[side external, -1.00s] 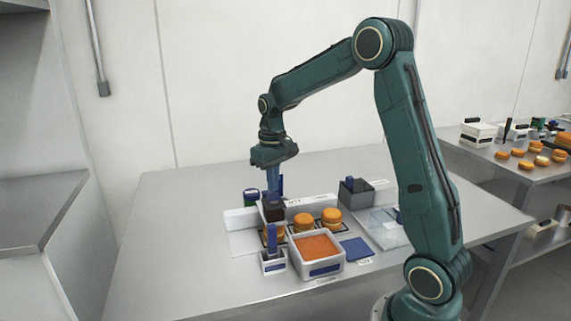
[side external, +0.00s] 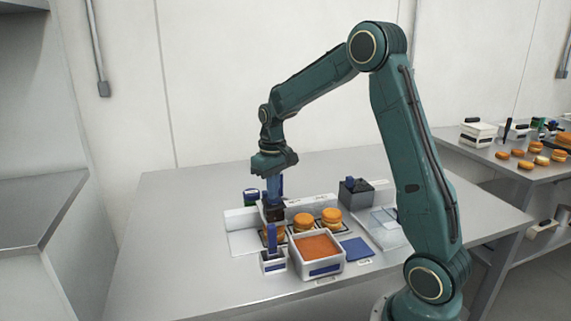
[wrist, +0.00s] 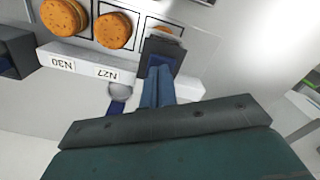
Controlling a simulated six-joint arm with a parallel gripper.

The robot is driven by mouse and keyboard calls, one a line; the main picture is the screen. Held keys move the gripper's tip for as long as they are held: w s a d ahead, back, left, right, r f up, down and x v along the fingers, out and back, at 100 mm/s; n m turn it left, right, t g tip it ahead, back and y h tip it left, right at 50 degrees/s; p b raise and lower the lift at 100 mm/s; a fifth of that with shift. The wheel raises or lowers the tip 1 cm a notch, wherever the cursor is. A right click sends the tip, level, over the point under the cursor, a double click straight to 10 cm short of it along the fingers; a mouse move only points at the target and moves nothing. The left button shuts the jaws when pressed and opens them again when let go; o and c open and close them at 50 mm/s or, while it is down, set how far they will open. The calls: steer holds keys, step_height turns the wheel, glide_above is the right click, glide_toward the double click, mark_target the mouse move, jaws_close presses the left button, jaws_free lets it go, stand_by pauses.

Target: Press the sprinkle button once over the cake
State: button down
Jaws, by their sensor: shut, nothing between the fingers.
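My gripper (side external: 273,201) points down with its blue fingers shut together and empty. The fingertips are at the top of a dark box-shaped dispenser (side external: 273,214), which stands over the leftmost cake. In the wrist view my gripper (wrist: 159,72) meets a blue face on the dark dispenser (wrist: 158,46); I cannot tell whether a button is pushed in. The cake (side external: 279,234) beneath is an orange round, mostly hidden by the dispenser and a blue upright piece; its edge shows in the wrist view (wrist: 163,30).
Two more filled rounds (side external: 303,222) (side external: 331,217) stand to the right in the row. A dark grey box (side external: 356,193) stands behind. The table's left side is clear.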

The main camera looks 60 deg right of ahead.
steer(key=shift+r, duration=1.3)
steer(key=shift+r, duration=0.15)
stand_by(0.3)
steer(key=shift+r, duration=2.85)
steer(key=shift+a+r, duration=0.1)
steer(key=s+a+r+n+t, duration=0.1)
steer(key=s+a+r, duration=0.2)
steer(key=s+a, duration=0.2)
steer(key=s+a+r+t, duration=0.2)
steer(key=s+a+r, duration=0.1)
steer(key=s+a, duration=0.25)
steer(key=s+a+f+n+t, duration=0.2)
steer(key=s+a, duration=0.4)
steer(key=s, duration=0.6)
steer(key=shift+a+f+t, duration=0.15)
steer(key=shift+f+t, duration=0.15)
steer(key=shift+f, duration=0.2)
